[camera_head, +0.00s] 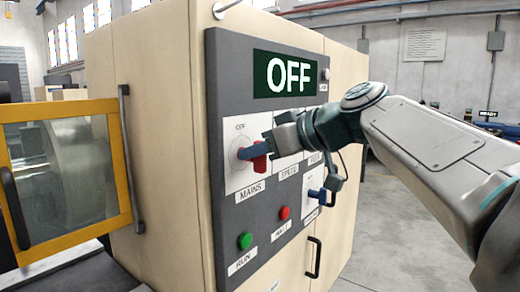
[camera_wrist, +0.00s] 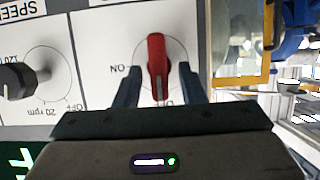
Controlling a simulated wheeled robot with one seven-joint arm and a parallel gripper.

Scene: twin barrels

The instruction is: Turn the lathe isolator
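The isolator is a red rotary handle (camera_head: 260,163) on a white plate labelled MAINS, on the dark control panel (camera_head: 222,100). The wrist view is upside down and shows the red handle (camera_wrist: 157,50) upright, a white line on its end nearest my gripper. An ON mark (camera_wrist: 127,70) is beside it. The display above (camera_head: 285,74) reads OFF. My gripper (camera_head: 256,150) is at the handle. In the wrist view my gripper (camera_wrist: 160,72) is open, one blue finger on each side of the handle, with a gap on both sides.
A black speed knob (camera_wrist: 17,80) is beside the mains plate. A yellow-framed lathe door (camera_head: 68,106) is at the left. Clear floor is at right.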

